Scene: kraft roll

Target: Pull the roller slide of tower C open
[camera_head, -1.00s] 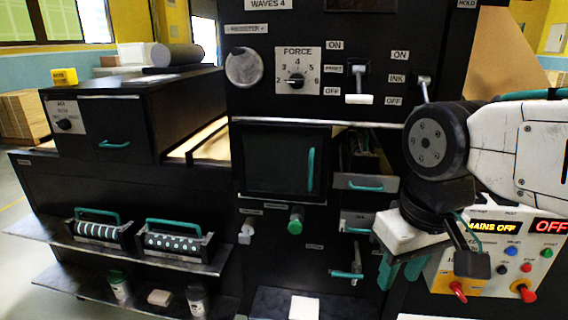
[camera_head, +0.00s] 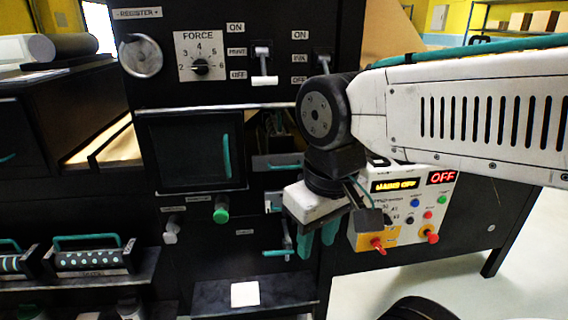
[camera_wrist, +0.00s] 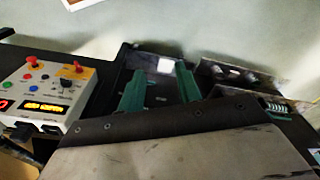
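My gripper (camera_head: 318,242) hangs with its two teal fingers pointing down, just right of a stack of slides on the black machine. In the wrist view the fingers (camera_wrist: 160,88) stand apart with nothing between them, so it is open. An upper slide (camera_head: 278,161) with a teal handle sits right of the dark window door. A second slide (camera_head: 273,203) is below it, partly hidden by my gripper. A lower teal handle (camera_head: 278,252) sticks out left of my fingers, apart from them in the picture. I cannot read which tower is C.
A control box (camera_head: 405,208) with a red OFF display stands right of my gripper; it also shows in the wrist view (camera_wrist: 45,92). A green knob (camera_head: 221,210) juts out below the window door. A shelf with a white pad (camera_head: 245,294) lies below. Open floor shows at right.

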